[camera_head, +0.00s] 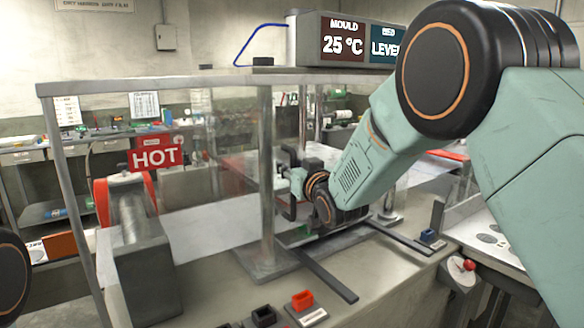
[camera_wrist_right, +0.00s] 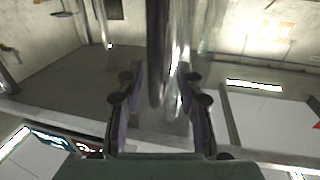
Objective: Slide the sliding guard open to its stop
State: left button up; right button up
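The sliding guard is a clear panel (camera_head: 225,150) in a metal frame, with a thick upright post (camera_head: 265,180) at its right end. A red HOT sign (camera_head: 155,152) shows at its left side. My right gripper (camera_head: 287,182) is close to the right of that post, with its fingers apart. In the right wrist view the gripper (camera_wrist_right: 158,92) is open, and a shiny metal post (camera_wrist_right: 158,50) stands in line with the gap between its fingers. I cannot tell whether any finger touches it. My left gripper is out of view.
A roller unit (camera_head: 145,255) stands behind the panel at the left. Dark rails (camera_head: 325,275) lie on the bench, with a red block (camera_head: 302,299) and a black block (camera_head: 263,316) in front.

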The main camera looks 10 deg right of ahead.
jog(key=s+d, duration=0.2)
jog(key=s, duration=0.9)
jog(key=shift+s, duration=0.35)
jog(key=shift+w+f, duration=0.1)
